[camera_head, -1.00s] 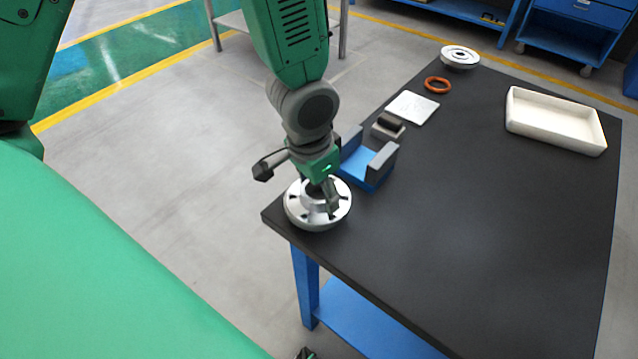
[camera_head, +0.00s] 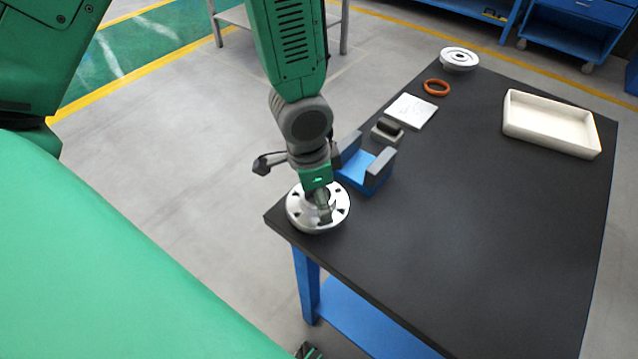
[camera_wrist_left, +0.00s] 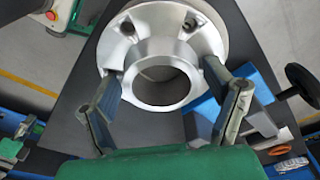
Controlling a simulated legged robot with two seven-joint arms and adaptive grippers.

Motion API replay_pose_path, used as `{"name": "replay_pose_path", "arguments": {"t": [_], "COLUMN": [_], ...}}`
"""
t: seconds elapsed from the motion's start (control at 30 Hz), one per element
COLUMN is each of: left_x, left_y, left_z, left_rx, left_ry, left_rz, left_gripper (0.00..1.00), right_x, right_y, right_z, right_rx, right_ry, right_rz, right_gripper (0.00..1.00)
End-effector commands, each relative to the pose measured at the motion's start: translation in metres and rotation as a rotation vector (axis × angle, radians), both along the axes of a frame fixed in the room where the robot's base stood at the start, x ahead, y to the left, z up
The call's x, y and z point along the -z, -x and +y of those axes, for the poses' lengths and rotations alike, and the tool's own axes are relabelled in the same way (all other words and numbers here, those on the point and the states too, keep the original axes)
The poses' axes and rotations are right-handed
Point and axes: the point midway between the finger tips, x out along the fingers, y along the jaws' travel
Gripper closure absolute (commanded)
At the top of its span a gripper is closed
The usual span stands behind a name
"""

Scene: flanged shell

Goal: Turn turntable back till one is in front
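A silver flanged shell (camera_head: 299,215) with holes around its rim stands at the near left corner of the black table. The turntable under it is hidden or cannot be told apart from it. My left gripper (camera_head: 320,204) points down at the shell's middle. In the left wrist view the shell's flange (camera_wrist_left: 221,35) and round raised neck (camera_wrist_left: 160,97) show up close. The left gripper's two fingers (camera_wrist_left: 168,100) are spread on either side of the neck; I cannot tell whether they touch it. A small dark part at the bottom edge may be my right gripper (camera_head: 308,351).
A blue cradle with grey walls (camera_head: 366,172) stands right behind the shell. Beyond it are a small grey block with a dark top (camera_head: 387,131), a white plate (camera_head: 411,111), an orange ring (camera_head: 437,88) and another silver flange (camera_head: 459,59). A white tray (camera_head: 551,132) is at far right.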

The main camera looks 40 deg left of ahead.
Motion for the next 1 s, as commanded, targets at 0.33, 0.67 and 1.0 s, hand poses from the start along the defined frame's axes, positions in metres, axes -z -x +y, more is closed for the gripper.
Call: {"name": "replay_pose_path", "arguments": {"t": [0.33, 0.67, 1.0], "left_x": [-0.002, -0.049, -0.108], "left_y": [0.001, 0.003, 0.008], "left_z": [0.001, 0.004, 0.008], "left_rx": [-0.004, -0.008, -0.005], "left_ry": [0.0, 0.003, 0.001], "left_rz": [-0.005, -0.012, -0.007], "left_gripper": [0.2, 0.2, 0.2], "right_x": [0.0, -0.001, -0.001], "right_y": [0.0, 0.002, 0.001], "right_z": [0.0, 0.0, 0.0], "right_rx": [0.0, 0.0, 0.0], "right_ry": [0.0, 0.0, 0.0], "right_rz": [-0.001, -0.003, -0.002], "right_gripper": [0.74, 0.74, 0.74]}}
